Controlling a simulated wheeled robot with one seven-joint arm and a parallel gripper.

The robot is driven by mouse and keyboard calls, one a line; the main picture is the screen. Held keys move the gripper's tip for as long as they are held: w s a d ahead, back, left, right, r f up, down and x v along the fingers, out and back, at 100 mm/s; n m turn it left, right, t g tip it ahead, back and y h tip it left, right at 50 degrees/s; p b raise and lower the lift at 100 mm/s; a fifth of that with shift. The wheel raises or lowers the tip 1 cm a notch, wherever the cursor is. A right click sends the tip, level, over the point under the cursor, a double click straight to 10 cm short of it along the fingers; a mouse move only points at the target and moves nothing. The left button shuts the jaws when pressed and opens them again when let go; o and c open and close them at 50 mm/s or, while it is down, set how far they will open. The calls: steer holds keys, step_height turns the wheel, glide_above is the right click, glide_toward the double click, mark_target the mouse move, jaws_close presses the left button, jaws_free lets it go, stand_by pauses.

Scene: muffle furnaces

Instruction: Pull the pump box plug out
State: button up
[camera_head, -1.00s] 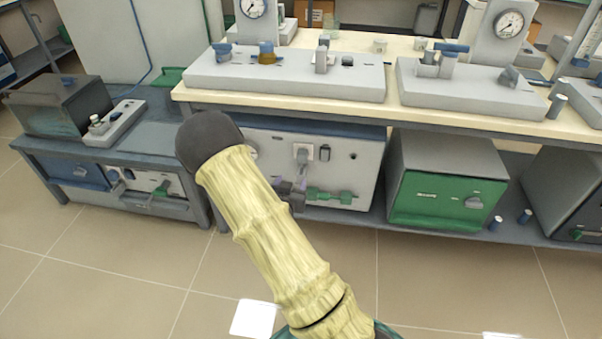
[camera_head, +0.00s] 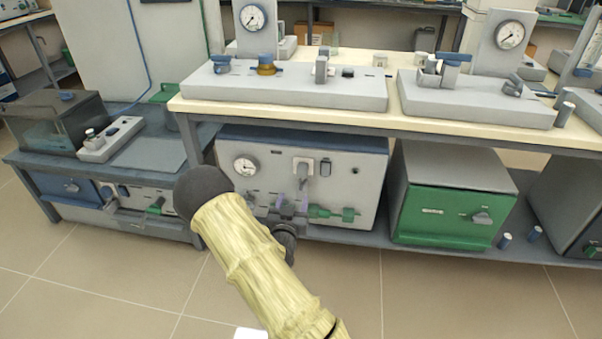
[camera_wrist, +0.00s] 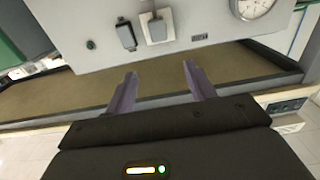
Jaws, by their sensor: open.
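The pump box (camera_head: 372,205) is a light grey box with a dark blue top edge, on the shelf under the bench. Its grey plug (camera_head: 303,168) sits in a socket on the front panel, and it also shows at the top of the wrist view (camera_wrist: 156,28). My gripper (camera_head: 290,203) is just below the plug in the head view, partly hidden behind my arm. In the wrist view its two purple fingers (camera_wrist: 160,80) are apart with nothing between them. The plug lies beyond the fingertips, roughly in line with the gap, and is not touched.
Beside the plug are a dark switch (camera_wrist: 126,36), a small knob (camera_wrist: 90,44) and a round gauge (camera_head: 246,166). A green-fronted box (camera_head: 450,212) stands to the right. The floor in front is clear.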

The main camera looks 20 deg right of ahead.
mark_target(301, 169)
steer(key=b+x, duration=0.4)
steer(key=x, duration=1)
steer(key=shift+w+d, duration=0.25)
steer(key=shift+w, duration=0.1)
